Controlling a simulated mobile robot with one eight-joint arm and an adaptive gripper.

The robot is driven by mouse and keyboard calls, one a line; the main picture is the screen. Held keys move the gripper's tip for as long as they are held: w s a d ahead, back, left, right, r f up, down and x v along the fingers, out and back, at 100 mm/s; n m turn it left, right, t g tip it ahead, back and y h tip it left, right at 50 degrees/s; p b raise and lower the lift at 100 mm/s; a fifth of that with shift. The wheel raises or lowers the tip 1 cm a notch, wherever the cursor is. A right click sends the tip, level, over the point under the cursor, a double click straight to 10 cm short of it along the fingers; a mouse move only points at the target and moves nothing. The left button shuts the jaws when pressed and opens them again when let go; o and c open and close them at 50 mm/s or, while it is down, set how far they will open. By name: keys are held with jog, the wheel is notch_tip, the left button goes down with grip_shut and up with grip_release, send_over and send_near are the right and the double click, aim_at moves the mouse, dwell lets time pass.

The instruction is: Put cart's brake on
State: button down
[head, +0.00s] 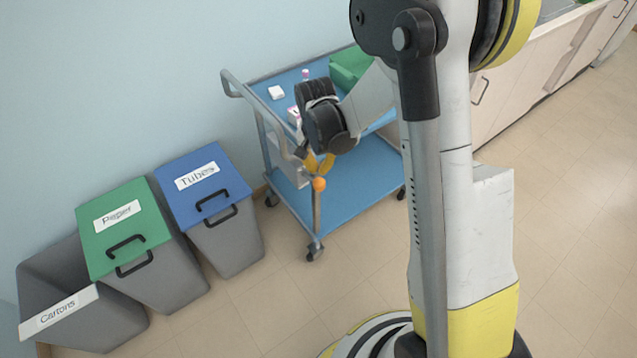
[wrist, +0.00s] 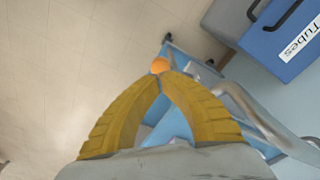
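The cart (head: 352,197) has blue shelves and a grey frame, and stands against the wall. An orange ball knob (head: 319,184) tops a thin upright lever at its near left corner; the knob also shows in the wrist view (wrist: 159,65). My gripper (head: 322,170) has yellow fingers and points down just above the knob. In the wrist view its fingertips (wrist: 161,75) meet right beside the knob, with the knob showing beyond them. I cannot tell whether they touch it. The fingers hold nothing visible. The lever's lower end is hard to make out.
A green box (head: 349,66) and small white items lie on the cart's top shelf. Bins labelled Tubes (head: 203,180), Paper (head: 122,228) and Cartons (head: 85,315) stand left of the cart. A counter (head: 550,70) runs along the right. The floor in front is clear.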

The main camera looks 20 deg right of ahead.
aim_at(319, 182)
jog(key=shift+w+d+f+b, duration=0.1)
jog(key=shift+w+f+b, duration=0.1)
jog(key=shift+f+b, duration=1.25)
jog(key=shift+w+d+f+b, duration=0.15)
jog(key=shift+f+b, duration=0.6)
jog(key=shift+f, duration=1.25)
jog(key=shift+a, duration=0.1)
notch_tip(319, 182, down, 4)
jog(key=b, duration=0.3)
jog(key=shift+b, duration=0.3)
jog(key=shift+r, duration=0.1)
jog(key=s, duration=0.1)
jog(key=s+a+r, duration=0.1)
jog(key=shift+s+a, duration=0.3)
